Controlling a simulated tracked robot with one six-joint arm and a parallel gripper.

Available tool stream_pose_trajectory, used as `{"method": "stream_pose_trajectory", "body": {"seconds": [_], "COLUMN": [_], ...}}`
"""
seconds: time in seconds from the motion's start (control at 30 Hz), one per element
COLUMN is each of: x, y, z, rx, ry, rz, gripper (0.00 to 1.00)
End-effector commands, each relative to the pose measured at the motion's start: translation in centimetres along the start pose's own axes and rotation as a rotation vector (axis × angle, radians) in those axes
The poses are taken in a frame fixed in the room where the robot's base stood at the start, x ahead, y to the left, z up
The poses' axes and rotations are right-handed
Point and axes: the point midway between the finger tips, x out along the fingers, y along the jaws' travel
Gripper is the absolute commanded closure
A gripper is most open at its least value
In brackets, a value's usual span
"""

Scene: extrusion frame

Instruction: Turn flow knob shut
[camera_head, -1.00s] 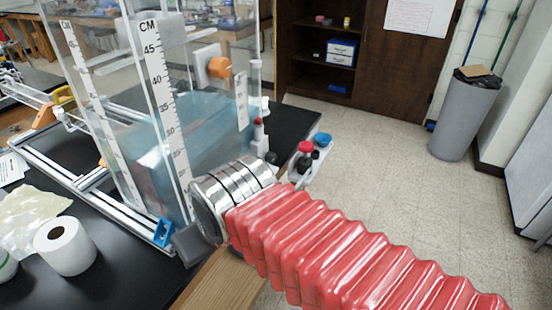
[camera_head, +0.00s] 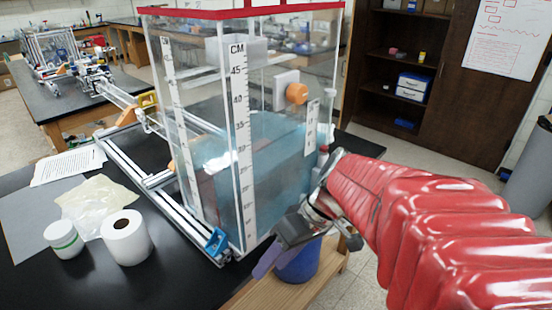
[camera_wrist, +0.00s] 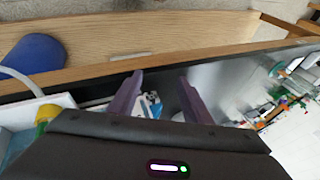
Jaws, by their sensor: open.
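An orange round knob (camera_head: 297,93) sits on a white square plate on the clear water tank (camera_head: 238,190). It is the knob I can see most clearly; I cannot tell whether it is the flow knob or how far it is turned. My gripper (camera_head: 266,262) is low at the tank's front right corner, well below and apart from this knob. In the wrist view my gripper (camera_wrist: 160,84) shows two purple fingers spread apart with nothing held between them. The knob is not seen in the wrist view.
A blue bucket (camera_head: 298,264) is beside and partly behind my gripper, near a wooden ledge (camera_head: 262,292). A paper roll (camera_head: 126,238), a white tub (camera_head: 64,240) and an aluminium frame (camera_head: 165,195) occupy the black bench. Open floor lies to the right.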

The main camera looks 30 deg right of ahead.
Motion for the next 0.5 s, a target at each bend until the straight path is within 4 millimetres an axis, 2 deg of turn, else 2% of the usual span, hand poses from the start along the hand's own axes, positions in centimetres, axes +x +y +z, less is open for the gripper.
{"method": "stream_pose_trajectory", "body": {"seconds": [0.27, 0.5], "x": [-1.0, -3.4], "y": [4.5, 10.0], "z": [-1.7, -2.8], "rx": [-0.054, -0.129], "ry": [0.183, 0.451], "rz": [-0.202, -0.279], "gripper": [0.55, 0.55]}}
